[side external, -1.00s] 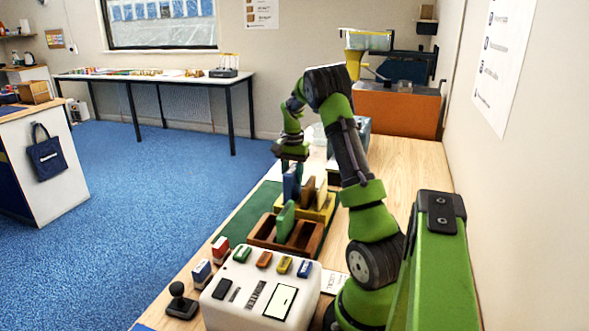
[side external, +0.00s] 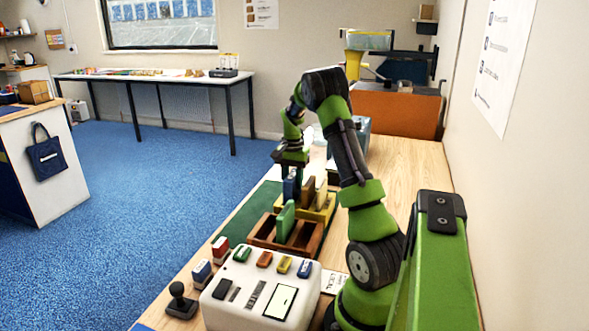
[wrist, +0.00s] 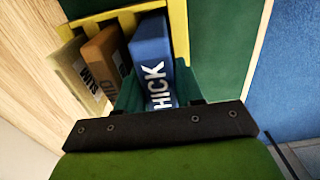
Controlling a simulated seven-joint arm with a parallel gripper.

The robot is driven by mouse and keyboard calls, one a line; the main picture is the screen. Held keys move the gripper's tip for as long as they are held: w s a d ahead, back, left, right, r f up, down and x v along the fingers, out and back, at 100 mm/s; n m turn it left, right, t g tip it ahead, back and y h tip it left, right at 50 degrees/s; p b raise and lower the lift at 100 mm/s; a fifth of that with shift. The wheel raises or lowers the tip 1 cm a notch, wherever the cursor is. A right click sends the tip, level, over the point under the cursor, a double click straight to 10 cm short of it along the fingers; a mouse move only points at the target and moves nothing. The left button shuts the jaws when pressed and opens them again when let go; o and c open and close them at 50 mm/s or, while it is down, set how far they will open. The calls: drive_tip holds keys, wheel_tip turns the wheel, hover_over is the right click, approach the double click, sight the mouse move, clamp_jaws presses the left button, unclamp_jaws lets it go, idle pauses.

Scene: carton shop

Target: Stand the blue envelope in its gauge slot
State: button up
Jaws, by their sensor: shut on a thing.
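The blue envelope (wrist: 151,45), lettered "HICK" in the part that shows, is between my gripper's (wrist: 157,88) teal fingers in the wrist view. My gripper is shut on it. The envelope is upright at the right end of the yellow gauge rack (wrist: 178,30), beside the brown and cream envelopes. In the side view the blue envelope (side external: 290,188) is under my gripper (side external: 291,172), at the rack's left end. Its lower edge is hidden, so I cannot tell how deep it sits in the slot.
A brown envelope (wrist: 104,55) and a cream envelope (wrist: 75,72) stand in the yellow rack. A green envelope (side external: 285,222) stands in a wooden rack (side external: 262,236) nearer the side camera. A white box (side external: 245,306) with coloured pieces is in front. The tabletop at right (side external: 405,165) is clear.

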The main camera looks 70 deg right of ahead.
drive_tip(key=shift+f, duration=0.25)
drive_tip(key=o, duration=1.1)
drive_tip(key=shift+c, duration=0.2)
drive_tip(key=shift+r, duration=3.05)
